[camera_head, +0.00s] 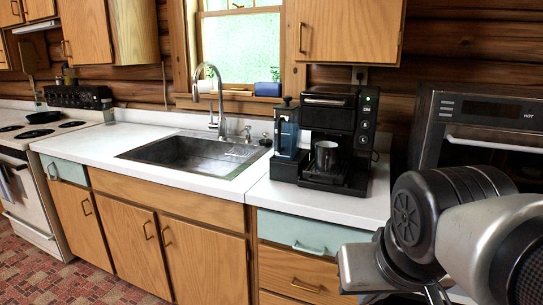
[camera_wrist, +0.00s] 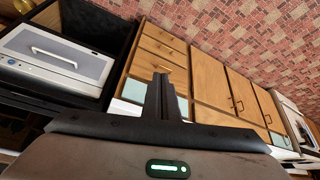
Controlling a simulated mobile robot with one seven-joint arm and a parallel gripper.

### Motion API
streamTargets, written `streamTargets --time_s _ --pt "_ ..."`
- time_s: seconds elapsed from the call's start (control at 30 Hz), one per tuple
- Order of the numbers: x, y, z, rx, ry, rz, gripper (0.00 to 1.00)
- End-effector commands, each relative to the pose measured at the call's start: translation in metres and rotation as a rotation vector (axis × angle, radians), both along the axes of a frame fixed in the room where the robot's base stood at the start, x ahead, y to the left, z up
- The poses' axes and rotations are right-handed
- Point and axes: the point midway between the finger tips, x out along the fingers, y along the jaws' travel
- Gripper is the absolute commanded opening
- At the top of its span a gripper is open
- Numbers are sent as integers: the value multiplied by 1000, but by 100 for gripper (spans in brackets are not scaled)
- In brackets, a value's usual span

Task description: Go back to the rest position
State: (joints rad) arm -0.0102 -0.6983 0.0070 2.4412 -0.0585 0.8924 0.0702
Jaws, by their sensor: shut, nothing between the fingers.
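My gripper shows in the wrist view (camera_wrist: 162,98), its two dark fingers together with nothing between them. It is in the air, with wooden drawer fronts (camera_wrist: 158,50) and cabinet doors beyond it. In the head view my arm fills the lower right corner, in front of the counter's right end, and the gripper's fingertips cannot be made out there. No object is held.
A black coffee machine (camera_head: 335,135) with a metal cup (camera_head: 326,156) stands on the white counter (camera_head: 340,208), close behind my arm. A built-in oven (camera_head: 490,125) is at right, the sink (camera_head: 190,152) in the middle, a stove (camera_head: 50,140) at left. Patterned floor (camera_head: 50,270) is clear at lower left.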

Motion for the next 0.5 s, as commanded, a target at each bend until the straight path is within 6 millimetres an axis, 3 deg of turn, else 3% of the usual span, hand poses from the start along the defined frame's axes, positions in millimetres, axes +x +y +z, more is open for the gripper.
streamTargets --time_s 0.07,0.1,0.37,0.5 --pt "-24 8 -19 35 17 36 0" --pt "-21 8 6 33 15 38 0" --pt "-19 7 71 29 17 36 0" --pt "-19 7 119 29 17 36 0"
